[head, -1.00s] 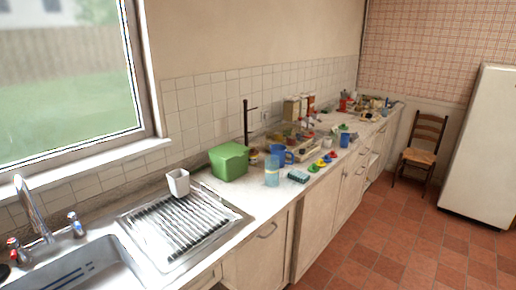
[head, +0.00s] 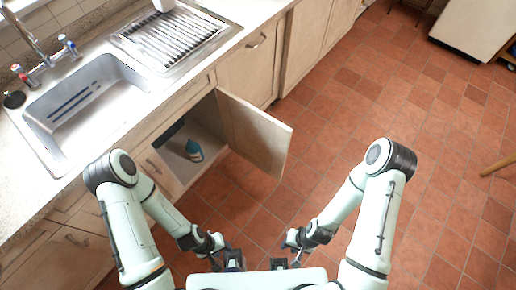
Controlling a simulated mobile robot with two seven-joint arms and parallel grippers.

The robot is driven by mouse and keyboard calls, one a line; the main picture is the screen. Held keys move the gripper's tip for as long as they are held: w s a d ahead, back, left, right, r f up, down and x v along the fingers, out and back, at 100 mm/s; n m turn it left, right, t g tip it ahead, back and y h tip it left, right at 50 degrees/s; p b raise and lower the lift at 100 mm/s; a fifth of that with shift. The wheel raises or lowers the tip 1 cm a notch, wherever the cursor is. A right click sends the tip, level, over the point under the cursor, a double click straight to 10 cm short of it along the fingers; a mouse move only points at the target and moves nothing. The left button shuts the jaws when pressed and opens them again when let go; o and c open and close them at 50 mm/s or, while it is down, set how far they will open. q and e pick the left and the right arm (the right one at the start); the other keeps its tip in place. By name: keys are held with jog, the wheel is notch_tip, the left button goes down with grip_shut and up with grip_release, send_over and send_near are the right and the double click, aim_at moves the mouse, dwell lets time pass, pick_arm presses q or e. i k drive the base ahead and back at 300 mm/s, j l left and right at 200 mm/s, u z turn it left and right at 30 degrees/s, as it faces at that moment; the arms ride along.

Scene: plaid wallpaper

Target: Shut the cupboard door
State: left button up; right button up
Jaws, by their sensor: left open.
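The cupboard door (head: 256,135) under the counter stands wide open. It is hinged on the right side of the cupboard opening and sticks out over the floor. The open cupboard (head: 203,128) shows its inside, with a blue bottle (head: 194,150) in it. My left gripper (head: 234,262) is at the bottom middle of the head view, in front of my body, open and apart from the door. My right gripper (head: 280,264) is just to its right, also apart from the door. Its fingers are too small and partly hidden to read.
The counter with the steel sink (head: 90,95) and draining rack (head: 172,38) runs above the cupboard. A closed cupboard front (head: 248,65) is beside the opening. A wooden leg (head: 498,165) shows at the right edge.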

aim_at(262, 140)
jog(key=k+u, duration=0.15)
jog(key=u, duration=0.35)
jog(key=k+j+u, duration=0.1)
jog(key=u, duration=0.4)
jog(key=l+u, duration=0.2)
jog(key=u, duration=1.35)
jog(key=k+l, duration=0.15)
jog(key=l, duration=0.3)
jog(key=k+l, duration=0.15)
jog(key=l, duration=0.3)
jog(key=k+l, duration=0.1)
jog(key=l, duration=0.35)
jog(key=k+l, duration=0.15)
jog(key=l, duration=0.3)
jog(key=k+l, duration=0.15)
jog(key=l, duration=0.3)
jog(key=k+l, duration=0.15)
jog(key=l, duration=0.3)
jog(key=k+l, duration=0.15)
jog(key=l, duration=0.3)
jog(key=k+l, duration=0.15)
jog(key=l, duration=0.3)
jog(key=i+u, duration=0.05)
